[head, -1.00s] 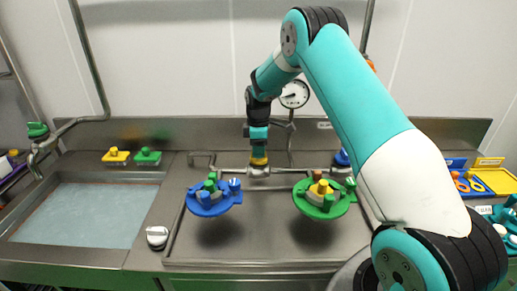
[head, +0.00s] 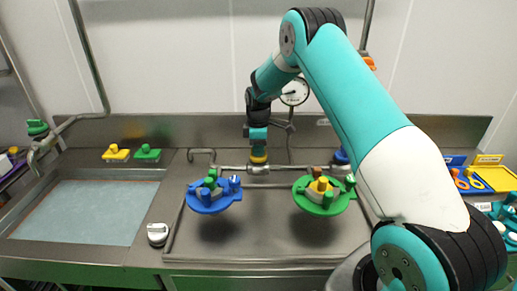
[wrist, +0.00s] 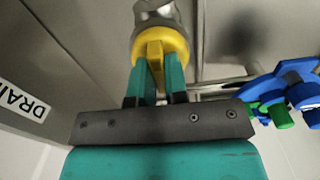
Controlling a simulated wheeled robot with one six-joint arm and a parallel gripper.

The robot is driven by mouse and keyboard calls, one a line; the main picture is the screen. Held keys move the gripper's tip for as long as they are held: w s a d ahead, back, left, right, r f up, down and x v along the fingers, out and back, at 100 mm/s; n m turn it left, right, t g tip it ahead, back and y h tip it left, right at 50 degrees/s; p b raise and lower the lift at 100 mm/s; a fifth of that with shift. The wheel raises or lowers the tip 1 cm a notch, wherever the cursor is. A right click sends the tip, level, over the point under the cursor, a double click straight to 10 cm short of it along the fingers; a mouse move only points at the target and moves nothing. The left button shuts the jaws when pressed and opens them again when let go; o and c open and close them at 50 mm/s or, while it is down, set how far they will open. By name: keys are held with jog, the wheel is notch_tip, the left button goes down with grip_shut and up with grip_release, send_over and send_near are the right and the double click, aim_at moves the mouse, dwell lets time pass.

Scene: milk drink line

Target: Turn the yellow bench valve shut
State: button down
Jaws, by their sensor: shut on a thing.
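The yellow bench valve (head: 258,159) sits on the metal pipe at the back of the bench, with its yellow knob and raised grip bar (wrist: 155,50) clear in the wrist view. My gripper (head: 258,150) points down onto it from above. In the wrist view my two teal fingers (wrist: 155,82) are shut on the grip bar, one on each side. The valve body below the knob is partly hidden in the head view.
A blue holder (head: 205,205) and a green holder (head: 312,208) with coloured parts stand in front of the valve, left and right. A pressure gauge (head: 294,92) rises behind. A DRAIN label (wrist: 22,100) shows in the wrist view.

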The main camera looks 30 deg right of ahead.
jog(key=m+b, duration=0.1)
jog(key=m, duration=1.2)
jog(key=shift+b, duration=0.4)
jog(key=shift+m, duration=2.2)
jog(key=c, duration=1.1)
grip_release()
jog(key=shift+c, duration=0.2)
notch_tip(320, 180, up, 18)
jog(key=b, duration=0.2)
jog(key=shift+f+b, duration=0.25)
jog(key=shift+b, duration=0.05)
